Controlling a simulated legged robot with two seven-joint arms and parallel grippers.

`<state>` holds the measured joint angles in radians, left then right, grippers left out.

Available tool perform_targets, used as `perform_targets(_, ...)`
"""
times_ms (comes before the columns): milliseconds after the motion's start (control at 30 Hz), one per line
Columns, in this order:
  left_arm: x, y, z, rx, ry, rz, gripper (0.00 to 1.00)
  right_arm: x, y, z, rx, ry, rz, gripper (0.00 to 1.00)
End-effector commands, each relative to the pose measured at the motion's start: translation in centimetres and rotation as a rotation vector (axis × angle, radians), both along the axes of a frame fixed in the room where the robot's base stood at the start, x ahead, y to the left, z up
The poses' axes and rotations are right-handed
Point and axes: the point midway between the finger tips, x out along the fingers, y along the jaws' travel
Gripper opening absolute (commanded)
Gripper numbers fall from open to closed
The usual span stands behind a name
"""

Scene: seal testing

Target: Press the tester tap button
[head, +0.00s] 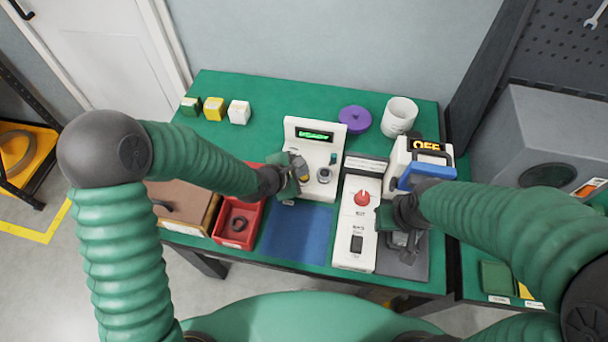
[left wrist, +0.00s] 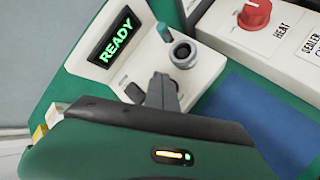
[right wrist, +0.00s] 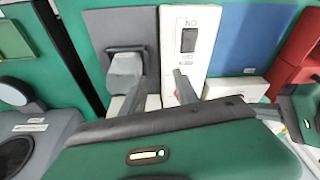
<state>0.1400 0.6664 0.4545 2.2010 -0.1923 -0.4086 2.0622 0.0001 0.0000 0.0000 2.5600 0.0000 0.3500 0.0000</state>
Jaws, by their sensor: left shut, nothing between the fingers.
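The white tester (head: 300,133) stands near the middle of the table with a green READY display (head: 314,135). Its front carries a round grey fitting (head: 324,175) and a small teal piece (head: 333,158). In the left wrist view the teal piece (left wrist: 165,36) and round fitting (left wrist: 183,52) sit just beyond my left fingertips. I cannot tell which part is the tap button. My left gripper (head: 302,170) is shut and empty, in front of the tester's left side. My right gripper (head: 402,240) is over a dark grey mat; its fingers (right wrist: 155,75) are apart and empty.
The white heat sealer box (head: 360,225) with its red knob (head: 362,198) stands right of the blue mat (head: 298,235). A red bin (head: 238,222) is on the left. A device reading OFF (head: 428,145) and a white cup (head: 399,116) are behind my right gripper.

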Motion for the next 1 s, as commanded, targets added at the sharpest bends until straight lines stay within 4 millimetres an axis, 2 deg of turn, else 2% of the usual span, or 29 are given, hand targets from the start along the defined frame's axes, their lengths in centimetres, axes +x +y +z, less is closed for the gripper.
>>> perform_targets(1000,-0.10,0.02,-0.98,0.000,0.000,0.000,0.00,0.00,0.00,-0.21,0.000,0.000,0.000,0.36)
